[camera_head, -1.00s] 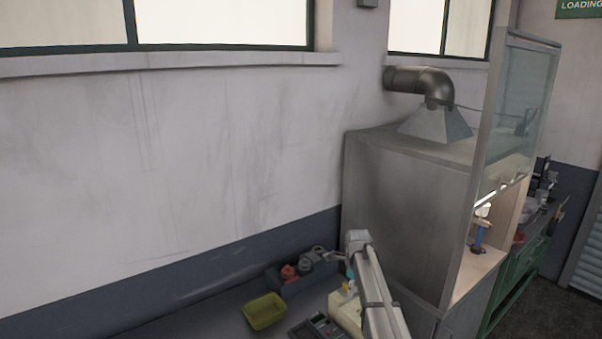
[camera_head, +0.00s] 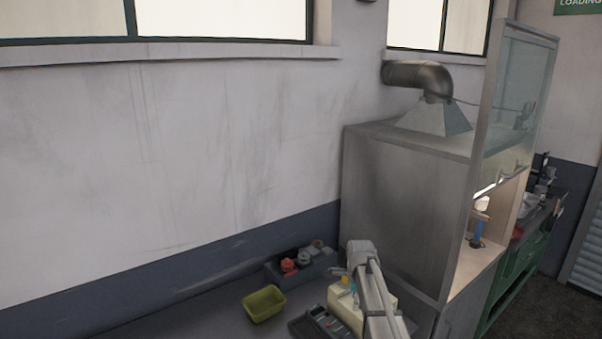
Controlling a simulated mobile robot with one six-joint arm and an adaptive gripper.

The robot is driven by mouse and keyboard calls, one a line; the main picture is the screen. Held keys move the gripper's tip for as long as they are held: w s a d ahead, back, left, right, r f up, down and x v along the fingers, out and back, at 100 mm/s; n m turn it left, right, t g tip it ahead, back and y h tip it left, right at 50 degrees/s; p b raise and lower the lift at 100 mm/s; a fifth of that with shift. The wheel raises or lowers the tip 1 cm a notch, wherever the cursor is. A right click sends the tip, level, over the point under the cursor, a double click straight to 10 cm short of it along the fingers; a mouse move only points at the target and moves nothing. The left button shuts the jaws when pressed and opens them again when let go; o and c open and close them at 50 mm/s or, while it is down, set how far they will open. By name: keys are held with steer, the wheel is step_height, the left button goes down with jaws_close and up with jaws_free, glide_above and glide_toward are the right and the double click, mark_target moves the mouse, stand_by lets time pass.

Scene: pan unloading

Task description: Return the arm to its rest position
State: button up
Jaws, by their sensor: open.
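My arm (camera_head: 376,295) rises from the bottom edge, right of centre, in the head view. Its upper end stands in front of the left side of the steel fume hood. My gripper (camera_head: 338,271) is small at the left of that end, above the bench clutter. It is open, and I see nothing held in it. Its fingertips are too small to make out clearly, and the arm's lower part is cut off by the frame.
A yellow-green bin (camera_head: 264,303) and a dark tray with red and grey items (camera_head: 290,267) sit on the bench. A cream-coloured device (camera_head: 345,306) stands close beside my arm. The steel hood (camera_head: 400,215) blocks the right. The space above the bench at left is clear.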

steer(key=s+f+n+b, duration=0.5)
steer(key=s+n, duration=0.4)
steer(key=s, duration=0.2)
steer(key=s+f+n+b, duration=0.5)
steer(key=s+n, duration=0.5)
steer(key=s, duration=0.2)
steer(key=shift+s+f+n, duration=0.3)
steer(key=shift+f, duration=0.2)
